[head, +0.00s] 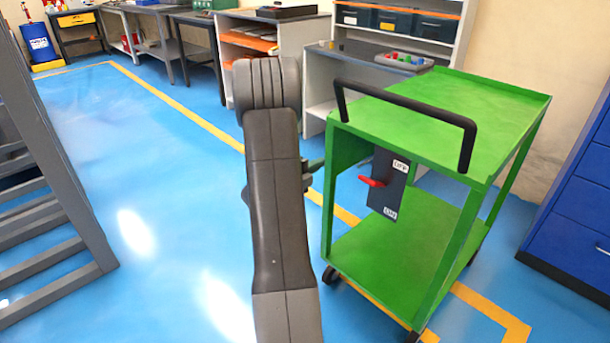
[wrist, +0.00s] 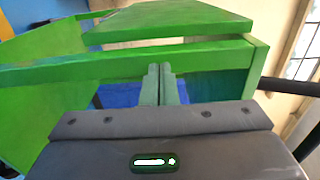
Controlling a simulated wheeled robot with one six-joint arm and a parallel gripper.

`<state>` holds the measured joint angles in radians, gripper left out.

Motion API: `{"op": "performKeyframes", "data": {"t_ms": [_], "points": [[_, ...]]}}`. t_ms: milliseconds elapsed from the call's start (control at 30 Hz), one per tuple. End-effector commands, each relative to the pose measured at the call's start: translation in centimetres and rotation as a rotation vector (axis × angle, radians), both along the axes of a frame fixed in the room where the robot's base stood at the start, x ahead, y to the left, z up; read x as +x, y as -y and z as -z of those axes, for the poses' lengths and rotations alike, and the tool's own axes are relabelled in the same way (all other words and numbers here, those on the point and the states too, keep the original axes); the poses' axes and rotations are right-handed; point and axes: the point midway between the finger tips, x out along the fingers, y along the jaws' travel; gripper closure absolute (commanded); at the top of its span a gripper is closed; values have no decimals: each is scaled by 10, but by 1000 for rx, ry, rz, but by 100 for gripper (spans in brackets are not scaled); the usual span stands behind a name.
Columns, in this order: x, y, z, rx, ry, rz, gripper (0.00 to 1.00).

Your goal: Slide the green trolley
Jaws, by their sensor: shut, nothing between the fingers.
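The green trolley (head: 435,110) stands upright on the blue floor at the right in the head view. It has two shelves, a black push handle (head: 405,103) and a dark switch panel (head: 387,183) with a red lever (head: 371,181). My arm stands to its left and largely hides my gripper there. In the wrist view my gripper (wrist: 160,72) is shut and empty, its fingers together and pointing at the green trolley frame (wrist: 120,65). The fingertips overlap a green rail in the picture; I cannot tell if they touch it. Part of the handle (wrist: 290,84) shows at the right.
A blue cabinet (head: 575,220) stands right of the trolley. Behind it are grey shelves with an open tray (head: 404,61) of coloured parts. A grey rack (head: 60,170) stands at the left. The floor between rack and arm is clear, with yellow lines (head: 180,108).

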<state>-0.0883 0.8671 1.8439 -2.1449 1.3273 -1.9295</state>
Motion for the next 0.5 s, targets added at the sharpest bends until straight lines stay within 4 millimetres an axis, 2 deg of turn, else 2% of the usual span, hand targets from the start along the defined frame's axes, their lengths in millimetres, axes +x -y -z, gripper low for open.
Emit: {"op": "performKeyframes", "data": {"t_ms": [167, 500], "points": [[8, 10, 0, 1, 2, 0, 100], [9, 11, 0, 1, 0, 0, 100]]}}
